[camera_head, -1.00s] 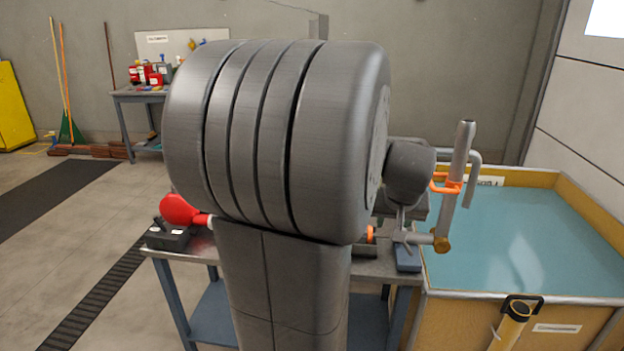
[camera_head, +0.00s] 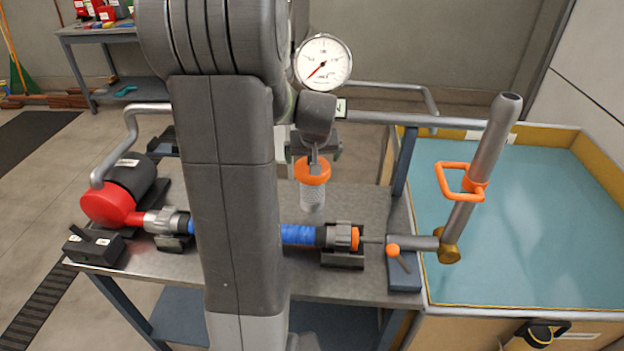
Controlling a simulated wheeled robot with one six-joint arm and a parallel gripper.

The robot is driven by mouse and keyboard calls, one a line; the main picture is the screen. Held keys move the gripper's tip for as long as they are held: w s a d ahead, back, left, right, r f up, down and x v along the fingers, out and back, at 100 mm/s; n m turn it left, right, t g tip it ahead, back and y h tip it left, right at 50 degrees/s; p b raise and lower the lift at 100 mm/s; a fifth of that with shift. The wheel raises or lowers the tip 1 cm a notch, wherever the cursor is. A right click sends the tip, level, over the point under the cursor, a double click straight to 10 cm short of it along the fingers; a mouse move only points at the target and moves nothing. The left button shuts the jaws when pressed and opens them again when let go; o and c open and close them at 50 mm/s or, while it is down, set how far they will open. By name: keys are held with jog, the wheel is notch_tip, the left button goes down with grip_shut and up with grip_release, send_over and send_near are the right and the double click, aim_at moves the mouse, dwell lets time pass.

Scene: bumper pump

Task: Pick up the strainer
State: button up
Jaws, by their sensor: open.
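The strainer has an orange collar over a pale mesh cylinder (camera_head: 312,197). It is upright at the back middle of the metal bench (camera_head: 350,205), just right of my arm's large grey link. My gripper (camera_head: 315,158) is directly above the strainer, at the top of its orange collar. It is small and partly covered by my own wrist. The jaws are open; whether they touch the collar cannot be told.
A red pump (camera_head: 108,205) is left on the bench. A blue hose (camera_head: 298,234) runs to a coupling and an orange-handled valve (camera_head: 393,250). A round gauge (camera_head: 323,62) stands behind my wrist.

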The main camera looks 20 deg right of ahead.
jog(key=shift+x, duration=1.3)
jog(key=shift+s, duration=0.1)
jog(key=shift+c, duration=0.2)
jog(key=c, duration=1.1)
jog(key=shift+c, duration=0.6)
jog(key=shift+r, duration=0.15)
